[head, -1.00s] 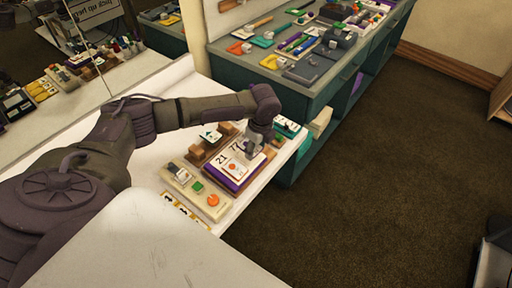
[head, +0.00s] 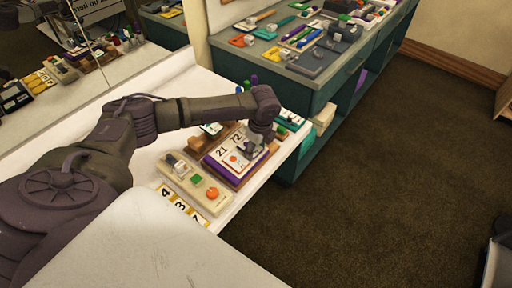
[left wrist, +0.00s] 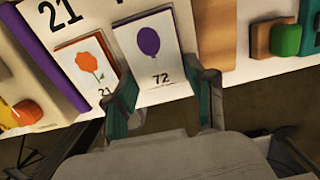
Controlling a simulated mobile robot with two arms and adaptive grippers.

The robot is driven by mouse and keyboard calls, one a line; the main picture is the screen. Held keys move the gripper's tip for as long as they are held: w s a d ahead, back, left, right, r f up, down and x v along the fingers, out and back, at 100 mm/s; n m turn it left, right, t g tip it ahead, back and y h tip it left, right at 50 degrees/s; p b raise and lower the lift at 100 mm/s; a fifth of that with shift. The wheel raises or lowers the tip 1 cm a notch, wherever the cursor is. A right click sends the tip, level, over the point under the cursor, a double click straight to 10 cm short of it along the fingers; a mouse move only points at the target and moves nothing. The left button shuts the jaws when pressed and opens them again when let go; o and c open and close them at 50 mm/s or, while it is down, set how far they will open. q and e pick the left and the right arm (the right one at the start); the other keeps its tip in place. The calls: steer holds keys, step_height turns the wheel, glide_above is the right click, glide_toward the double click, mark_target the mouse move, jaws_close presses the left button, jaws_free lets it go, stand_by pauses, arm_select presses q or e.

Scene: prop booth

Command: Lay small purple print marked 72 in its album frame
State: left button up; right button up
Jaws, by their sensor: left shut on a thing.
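The small print marked 72, a white card with a purple balloon (left wrist: 147,45), is between the teal fingers of my left gripper (left wrist: 165,98) in the left wrist view. The gripper is shut on its lower part. In the head view my left gripper (head: 258,140) is over the right part of the purple-edged album (head: 222,171), whose page bears large numbers 21 and 72. A print marked 21 with an orange flower (left wrist: 88,68) lies on the page to the left of the held card. The gripper hides much of the 72 frame, and I cannot tell whether the card touches the page.
A cream board with a green block and orange knob (head: 198,181) lies left of the album, with yellow-edged number cards (head: 181,204) in front. A wooden stand (head: 207,140) is behind. A teal cabinet (head: 305,101) stands beyond the table's right end.

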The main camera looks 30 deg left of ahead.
arm_select(q)
steer(key=o, duration=0.9)
steer(key=r, duration=0.4)
steer(key=d+r, duration=0.1)
steer(key=r, duration=0.7)
steer(key=shift+s+d, duration=0.15)
steer(key=shift+d, duration=0.15)
steer(key=shift+f, duration=0.1)
